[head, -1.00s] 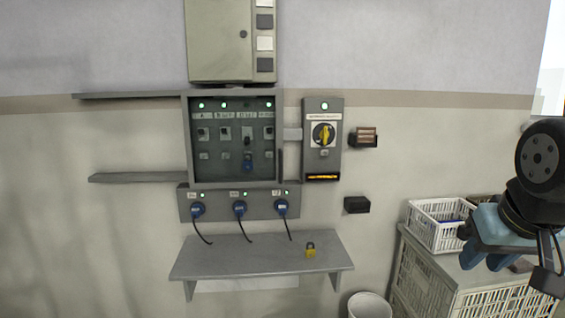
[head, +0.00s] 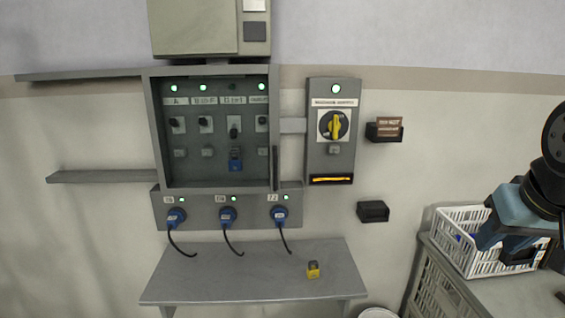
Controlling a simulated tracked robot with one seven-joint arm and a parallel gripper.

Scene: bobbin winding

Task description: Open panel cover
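The grey panel (head: 152,130) is on the wall, left of centre in the head view. Its dark recess holds several labelled switches, green lamps and a blue padlock-like piece (head: 236,160). A dark upright handle (head: 275,168) is at the panel's right edge; the front looks covered by a dark see-through pane, though its edges are hard to tell. Grey rails (head: 80,75) (head: 100,176) run left from its top and bottom. My gripper (head: 500,245) is at the far right, well away from the panel, and its fingers cannot be made out clearly.
A main switch box (head: 318,150) with a yellow knob is right of the panel. Below are blue plugs (head: 228,216) with cables and a grey shelf (head: 200,285) bearing a yellow padlock (head: 313,270). Small black holders (head: 373,212) are on the wall.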

